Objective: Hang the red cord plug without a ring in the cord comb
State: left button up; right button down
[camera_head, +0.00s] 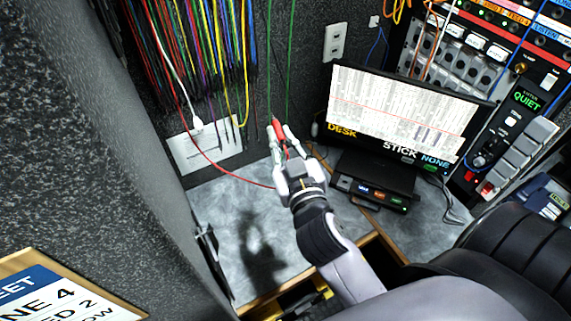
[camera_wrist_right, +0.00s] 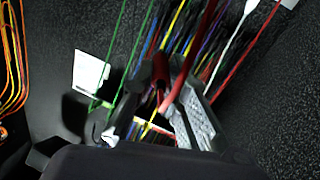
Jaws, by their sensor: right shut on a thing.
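My right gripper (camera_head: 284,146) is shut on a red cord plug (camera_head: 278,129) and holds it above the grey desk. In the right wrist view the red plug (camera_wrist_right: 161,66) sits between the fingers, with its red cord passing close to the camera. I see no ring on the plug, though the fingers hide part of it. A red cord (camera_head: 228,170) sags from the hanging cords to the gripper. Several coloured cords (camera_head: 200,50) hang on the back wall at the upper left. The comb itself is not clearly visible. My left gripper is not in view.
A monitor (camera_head: 400,110) stands right of my gripper, with a small dark box (camera_head: 370,192) below it. A white wall plate (camera_head: 205,147) with a white plug is behind on the left. Two green cords (camera_head: 289,60) hang just above the gripper. The grey desk (camera_head: 225,215) is clear at the left.

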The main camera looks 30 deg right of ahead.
jog(key=w+a+r+m+p, duration=0.1)
jog(key=w+r+m+p, duration=0.15)
jog(key=w+r, duration=0.45)
jog(key=w+a+r+m+p, duration=0.1)
jog(key=w+r+p, duration=0.3)
jog(key=r, duration=0.7)
jog(key=w+a+r+y+p, duration=0.1)
jog(key=a+r+y+p, duration=0.1)
jog(key=r, duration=0.6)
jog(key=w+a+r+n+y+p, duration=0.1)
jog(key=w+a+r+y+p, duration=0.1)
jog(key=a+r, duration=0.3)
notch_tip(320, 180, up, 4)
jog(key=shift+f, duration=0.15)
jog(key=w+f, duration=0.2)
jog(key=w, duration=0.5)
jog(key=shift+w+f+b, duration=0.15)
jog(key=shift+w+b, duration=0.1)
jog(key=shift+b, duration=0.05)
